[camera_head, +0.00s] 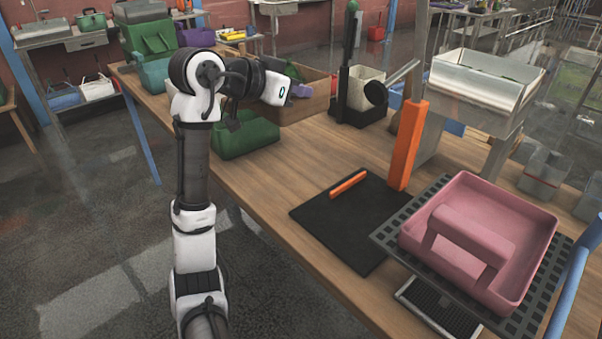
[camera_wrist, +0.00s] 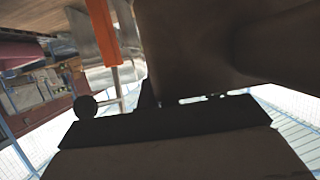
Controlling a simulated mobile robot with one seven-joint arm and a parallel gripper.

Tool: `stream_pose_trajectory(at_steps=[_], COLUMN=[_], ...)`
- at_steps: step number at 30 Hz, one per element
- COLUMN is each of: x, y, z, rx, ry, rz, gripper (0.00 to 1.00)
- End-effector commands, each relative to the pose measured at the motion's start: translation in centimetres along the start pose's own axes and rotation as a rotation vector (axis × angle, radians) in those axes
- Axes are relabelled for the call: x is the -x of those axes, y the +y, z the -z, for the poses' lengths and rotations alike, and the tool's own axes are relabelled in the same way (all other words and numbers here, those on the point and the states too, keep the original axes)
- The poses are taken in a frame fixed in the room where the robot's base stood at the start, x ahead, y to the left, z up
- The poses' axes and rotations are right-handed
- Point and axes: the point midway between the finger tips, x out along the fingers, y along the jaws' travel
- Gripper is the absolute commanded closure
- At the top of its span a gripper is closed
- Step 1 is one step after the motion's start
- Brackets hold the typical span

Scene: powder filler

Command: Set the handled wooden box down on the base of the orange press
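A brown open wooden box (camera_head: 312,104) stands on the bench behind my gripper, with a purple item inside. My arm hides part of it, and I cannot make out a handle. The orange press has an upright orange post (camera_head: 407,146), also seen in the wrist view (camera_wrist: 104,35). A flat black plate (camera_head: 335,232) with an orange bar (camera_head: 348,184) lies in front of the post. My gripper (camera_head: 234,122) is dark and small above a green bin, left of the press. Its fingers are unclear. A large brown surface (camera_wrist: 265,45) fills the upper right wrist view; I cannot tell what it is.
A pink handled tray (camera_head: 535,225) sits on a dark grate at the front right. A green bin (camera_head: 248,140) is below my gripper. A black holder (camera_head: 362,114) with a pale container stands behind the plate. Bare wood (camera_head: 290,185) lies between bin and plate.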

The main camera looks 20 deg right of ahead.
Motion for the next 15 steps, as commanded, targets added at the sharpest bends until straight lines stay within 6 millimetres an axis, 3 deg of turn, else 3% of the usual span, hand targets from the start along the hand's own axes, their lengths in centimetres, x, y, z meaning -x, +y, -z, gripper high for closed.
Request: stream_pose_trajectory(at_steps=[7,15], x=[-0.3,-2.6], y=[-0.1,0.0], z=[-0.9,-6.4], rx=[0.001,0.004], ry=[0.001,0.0], rz=[0.001,-0.001], gripper=[1.0,1.0])
